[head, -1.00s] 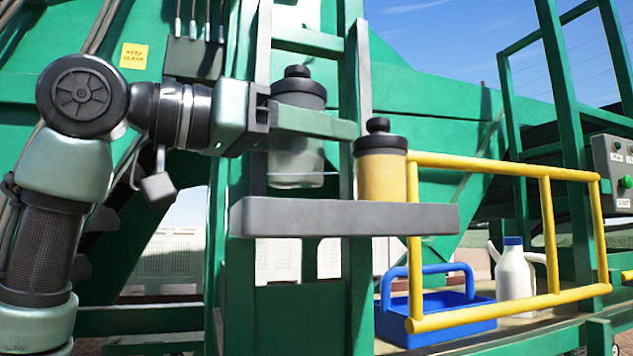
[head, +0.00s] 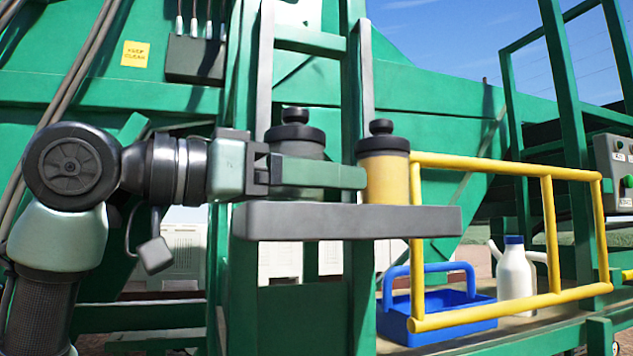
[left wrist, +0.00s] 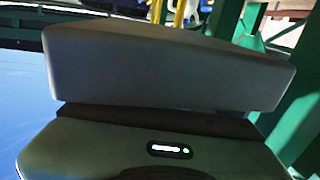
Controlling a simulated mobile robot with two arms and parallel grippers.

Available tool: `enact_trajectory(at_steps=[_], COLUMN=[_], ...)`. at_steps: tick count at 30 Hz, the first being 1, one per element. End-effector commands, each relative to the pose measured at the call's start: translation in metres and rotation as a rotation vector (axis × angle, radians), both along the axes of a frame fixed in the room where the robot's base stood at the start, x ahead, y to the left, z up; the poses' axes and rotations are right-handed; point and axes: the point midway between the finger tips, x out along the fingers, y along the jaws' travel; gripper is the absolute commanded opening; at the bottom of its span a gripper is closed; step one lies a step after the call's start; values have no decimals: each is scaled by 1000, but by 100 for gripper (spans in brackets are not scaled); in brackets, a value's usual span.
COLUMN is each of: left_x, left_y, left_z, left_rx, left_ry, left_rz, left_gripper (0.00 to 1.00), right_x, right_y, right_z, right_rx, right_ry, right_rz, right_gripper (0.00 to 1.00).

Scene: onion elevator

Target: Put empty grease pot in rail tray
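The empty grease pot (head: 296,140) has a black knobbed lid and a clear grey body. It stands upright at the left part of the grey rail tray (head: 350,222), its lower part hidden by my gripper and the tray's front wall. My left gripper (head: 320,175) reaches in from the left at the pot's body, just above the tray's rim, and appears shut on it; its near finger crosses in front and the far finger is hidden. A second pot, with yellow contents (head: 385,180), stands at its right. The right gripper is not in view.
Green uprights (head: 355,80) rise close behind the tray. A yellow guard rail (head: 500,163) starts at its right. A blue carrier (head: 445,300) and a white bottle (head: 514,278) stand lower right. A grey block, apparently the tray (left wrist: 165,65), fills much of the left wrist view.

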Motion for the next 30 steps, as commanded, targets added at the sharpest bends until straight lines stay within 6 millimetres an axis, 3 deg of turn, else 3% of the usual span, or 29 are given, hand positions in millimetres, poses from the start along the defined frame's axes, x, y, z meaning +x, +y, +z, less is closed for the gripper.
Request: enact_trajectory(at_steps=[8,10,24,30], left_x=[0,-3,-45,-54], left_y=[0,7,89,105], left_z=[4,0,-1,1], left_rx=[0,0,-1,0], left_ry=[0,-1,-2,-1], left_rz=[0,2,2,1], left_gripper=[77,77,77,77], right_x=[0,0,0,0], right_y=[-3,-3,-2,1], right_z=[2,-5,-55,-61], right_rx=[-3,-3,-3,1], right_ry=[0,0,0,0], right_rz=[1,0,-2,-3], right_gripper=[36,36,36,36])
